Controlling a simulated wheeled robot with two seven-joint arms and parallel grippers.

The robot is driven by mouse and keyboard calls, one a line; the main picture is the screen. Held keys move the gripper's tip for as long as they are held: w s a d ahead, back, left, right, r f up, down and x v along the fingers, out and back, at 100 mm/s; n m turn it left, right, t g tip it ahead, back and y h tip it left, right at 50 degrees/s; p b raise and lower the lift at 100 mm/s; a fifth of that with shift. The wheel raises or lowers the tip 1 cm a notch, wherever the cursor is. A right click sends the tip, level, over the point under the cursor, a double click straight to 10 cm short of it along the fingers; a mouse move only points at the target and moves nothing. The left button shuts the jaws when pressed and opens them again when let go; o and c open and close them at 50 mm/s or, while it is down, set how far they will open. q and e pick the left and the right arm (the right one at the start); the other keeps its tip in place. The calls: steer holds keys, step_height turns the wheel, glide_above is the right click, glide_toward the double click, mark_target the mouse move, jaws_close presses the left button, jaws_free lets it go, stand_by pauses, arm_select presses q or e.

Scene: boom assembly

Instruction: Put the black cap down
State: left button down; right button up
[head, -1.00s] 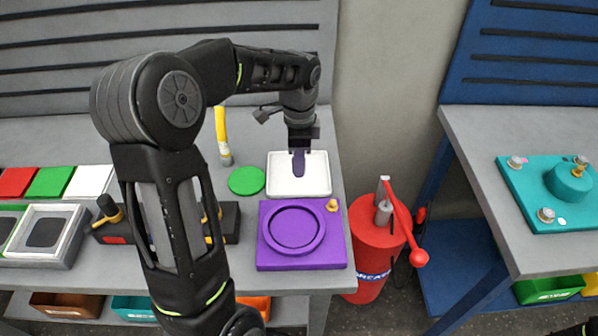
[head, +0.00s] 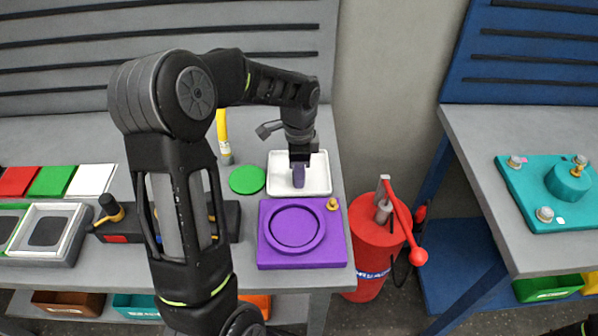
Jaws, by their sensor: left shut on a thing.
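My left gripper (head: 298,178) points down over the white tray (head: 322,183) on the grey bench. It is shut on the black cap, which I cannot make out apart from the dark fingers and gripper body. The fingers' tips show low against the tray's inside; I cannot tell whether anything touches its floor. My right gripper is not in view.
A purple plate (head: 272,256) with a round ring lies in front of the tray. A green disc (head: 247,180) lies left of it, with a yellow-handled tool (head: 223,135) behind. A red grease drum (head: 374,236) stands right of the bench. A teal fixture (head: 540,208) sits on another bench.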

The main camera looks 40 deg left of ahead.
arm_select(q)
steer(key=shift+f, duration=0.2)
steer(key=c, duration=1.1)
jaws_free()
steer(key=shift+r, duration=0.2)
step_height(320, 180, up, 12)
steer(key=shift+b, duration=0.4)
